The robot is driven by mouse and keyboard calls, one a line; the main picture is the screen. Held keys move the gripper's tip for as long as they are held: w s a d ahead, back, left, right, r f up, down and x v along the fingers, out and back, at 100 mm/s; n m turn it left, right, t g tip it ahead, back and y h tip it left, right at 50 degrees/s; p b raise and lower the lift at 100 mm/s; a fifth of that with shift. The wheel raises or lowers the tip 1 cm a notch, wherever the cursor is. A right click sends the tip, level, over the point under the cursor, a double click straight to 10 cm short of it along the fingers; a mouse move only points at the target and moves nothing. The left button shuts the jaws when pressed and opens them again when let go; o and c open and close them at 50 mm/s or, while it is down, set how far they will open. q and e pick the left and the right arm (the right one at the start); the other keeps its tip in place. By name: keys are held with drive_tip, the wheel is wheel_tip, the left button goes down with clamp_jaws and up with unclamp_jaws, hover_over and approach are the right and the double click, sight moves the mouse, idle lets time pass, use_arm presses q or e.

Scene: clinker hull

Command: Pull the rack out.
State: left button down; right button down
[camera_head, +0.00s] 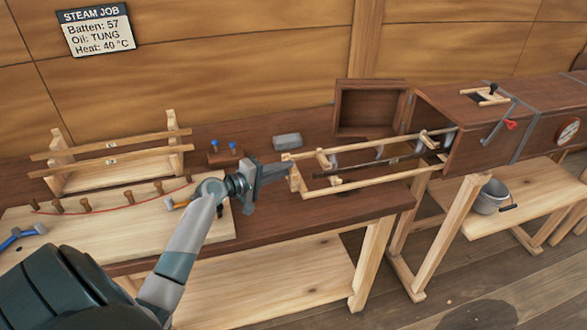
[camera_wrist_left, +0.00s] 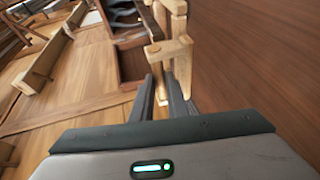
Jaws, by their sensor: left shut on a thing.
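The pale wooden rack (camera_head: 392,177) sticks a long way out of the open left end of the dark wooden steam box (camera_head: 462,112). Its inner end is hidden in the box. A dark strip (camera_head: 375,163) lies along it between the rails. My left gripper (camera_head: 281,172) is at the rack's left end, shut on its wooden end piece (camera_head: 296,178). In the left wrist view, the two fingers (camera_wrist_left: 161,98) stand on either side of the pale wooden piece (camera_wrist_left: 168,50). My right gripper is not in view.
The box's door (camera_head: 372,110) stands open behind the rack. A grey block (camera_head: 287,141) lies on the dark bench behind my gripper. A stand with two battens (camera_head: 110,147) and a pegged board (camera_head: 110,225) are at left. A metal bucket (camera_head: 490,198) stands below the box.

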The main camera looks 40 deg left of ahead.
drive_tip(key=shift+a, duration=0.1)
use_arm(q)
drive_tip(key=c, duration=1.7)
unclamp_jaws()
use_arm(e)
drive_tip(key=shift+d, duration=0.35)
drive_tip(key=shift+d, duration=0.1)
